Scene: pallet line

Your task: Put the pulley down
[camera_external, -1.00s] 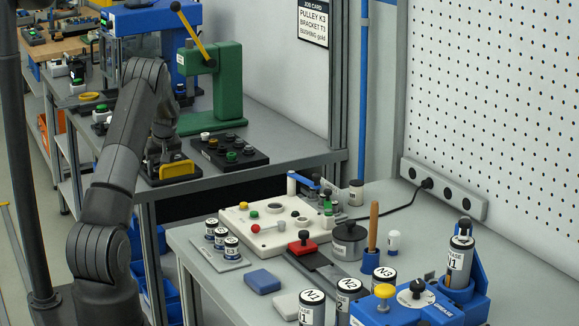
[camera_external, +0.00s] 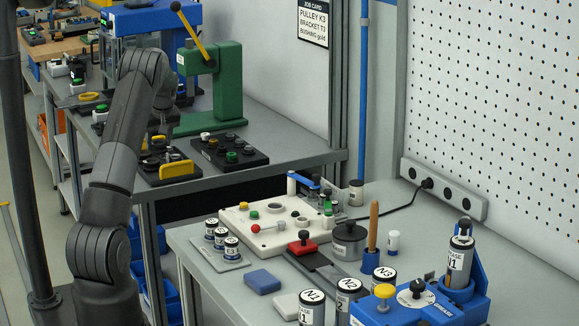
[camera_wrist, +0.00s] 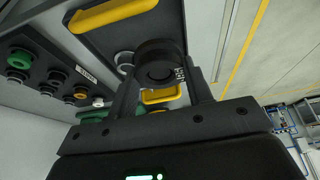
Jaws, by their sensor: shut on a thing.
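My gripper (camera_wrist: 158,76) is shut on a dark round pulley (camera_wrist: 160,54) with a hole in its middle. A small white marking on its side is too small to read surely. In the wrist view the pulley is in front of a black tray (camera_wrist: 108,45) with a yellow handle. The same tray (camera_external: 160,182) shows on the grey bench in the external view, with small parts on it. There my gripper (camera_external: 157,135) is over the tray's far side, and the pulley is hard to make out.
A black board (camera_external: 222,160) with several coloured round parts lies right of the tray. A green press (camera_external: 228,85) with a yellow lever stands behind it, and a blue machine (camera_external: 150,20) stands further back. The nearer table (camera_external: 215,285) is crowded with fixtures and canisters.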

